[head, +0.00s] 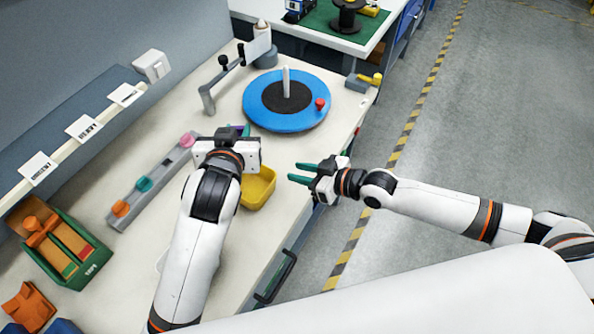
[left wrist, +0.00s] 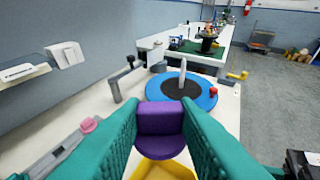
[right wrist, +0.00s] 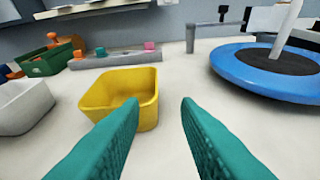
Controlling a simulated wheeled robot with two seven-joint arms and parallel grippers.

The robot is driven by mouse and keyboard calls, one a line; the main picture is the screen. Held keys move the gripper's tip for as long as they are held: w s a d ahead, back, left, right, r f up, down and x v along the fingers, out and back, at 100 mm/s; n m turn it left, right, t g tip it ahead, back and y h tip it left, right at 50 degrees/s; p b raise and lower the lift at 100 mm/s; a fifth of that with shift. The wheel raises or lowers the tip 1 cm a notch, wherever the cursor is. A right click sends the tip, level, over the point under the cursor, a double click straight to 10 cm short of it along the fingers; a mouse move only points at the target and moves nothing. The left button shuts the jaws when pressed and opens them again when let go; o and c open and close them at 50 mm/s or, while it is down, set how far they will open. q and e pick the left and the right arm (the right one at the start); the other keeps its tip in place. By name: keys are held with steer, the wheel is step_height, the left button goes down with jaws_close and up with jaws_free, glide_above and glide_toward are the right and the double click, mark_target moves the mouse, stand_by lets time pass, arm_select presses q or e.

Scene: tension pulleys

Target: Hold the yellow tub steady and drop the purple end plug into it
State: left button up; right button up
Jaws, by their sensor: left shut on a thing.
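The yellow tub (head: 258,188) stands on the white bench, partly hidden behind my left arm in the head view. In the right wrist view the tub (right wrist: 125,92) is upright and looks empty where its inside shows. My left gripper (head: 238,130) is shut on the purple end plug (left wrist: 160,130) and holds it above the tub; the tub's rim (left wrist: 163,169) shows just below the plug in the left wrist view. My right gripper (head: 305,172) is open and empty at the bench edge, beside the tub, apart from it.
A blue turntable (head: 262,118) with an upright post stands beyond the tub. A grey rail (head: 150,178) with coloured plugs lies to the left. A green bin (head: 85,262) with orange parts is at the near left. A white container (right wrist: 25,105) stands beside the tub.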

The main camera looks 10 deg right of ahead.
mark_target(269, 168)
steer(key=x, duration=1.2)
steer(key=shift+s+a, duration=0.1)
steer(key=shift+s, duration=0.05)
jaws_close()
